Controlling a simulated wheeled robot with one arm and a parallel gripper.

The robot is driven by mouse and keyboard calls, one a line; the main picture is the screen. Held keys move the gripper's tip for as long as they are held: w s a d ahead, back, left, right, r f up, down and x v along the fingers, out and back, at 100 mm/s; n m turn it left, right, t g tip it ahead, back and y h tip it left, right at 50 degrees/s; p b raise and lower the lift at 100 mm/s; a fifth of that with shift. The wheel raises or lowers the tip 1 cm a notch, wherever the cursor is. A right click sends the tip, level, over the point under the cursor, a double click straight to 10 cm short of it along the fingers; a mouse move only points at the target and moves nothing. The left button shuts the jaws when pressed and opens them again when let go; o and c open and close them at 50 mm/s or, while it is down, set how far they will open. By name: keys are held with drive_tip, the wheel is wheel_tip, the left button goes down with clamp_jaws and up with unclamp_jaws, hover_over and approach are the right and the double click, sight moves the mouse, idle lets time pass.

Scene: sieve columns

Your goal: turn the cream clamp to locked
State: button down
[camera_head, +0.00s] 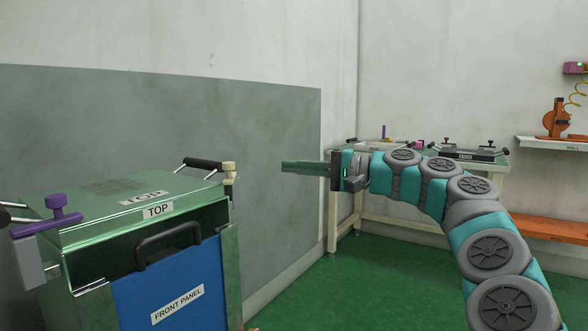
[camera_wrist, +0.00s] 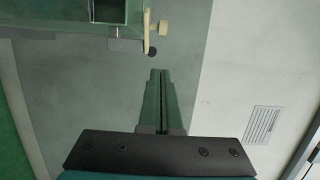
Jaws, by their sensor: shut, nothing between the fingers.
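The cream clamp (camera_head: 229,169) is at the right end of the green box's top in the head view, with a dark part below it. In the wrist view the cream clamp (camera_wrist: 148,32) is a slim upright bar with a round knob to its right, beside the green box edge. My gripper (camera_head: 284,167) is shut and empty, its green fingers pointing left towards the clamp, with a gap between them. In the wrist view my gripper (camera_wrist: 160,72) is just below the clamp, apart from it. The clamp's lock marking cannot be read.
The green box (camera_head: 110,221) has TOP labels, a black-gripped bar (camera_head: 203,163), a purple clamp (camera_head: 58,205) and a blue front panel (camera_head: 172,285) with a dark handle. A grey wall panel (camera_head: 270,130) stands behind. A workbench (camera_head: 395,219) is at the back right; green floor between is clear.

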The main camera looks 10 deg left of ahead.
sight(227, 167)
drive_tip(key=s+a+b, duration=0.1)
drive_tip(key=a, duration=0.8)
drive_tip(key=shift+s+a, duration=0.2)
drive_tip(key=shift+a, duration=0.2)
drive_tip(key=shift+s+a+m+t+b, duration=0.15)
drive_tip(key=shift+s+m+t+b, duration=0.1)
drive_tip(key=shift+m+t+b, duration=0.4)
idle(1.2)
drive_tip(key=m+t+h, duration=0.1)
drive_tip(key=s+a+m+t, duration=0.1)
drive_tip(key=t, duration=0.1)
drive_tip(key=m+t+h, duration=0.1)
drive_tip(key=t, duration=0.1)
drive_tip(key=shift+s+a+t+h, duration=0.25)
drive_tip(key=shift+a+h, duration=0.05)
drive_tip(key=shift+a, duration=0.05)
drive_tip(key=shift+s+a+p, duration=0.3)
drive_tip(key=shift+a+p, duration=0.05)
drive_tip(key=shift+a, duration=0.3)
idle(0.4)
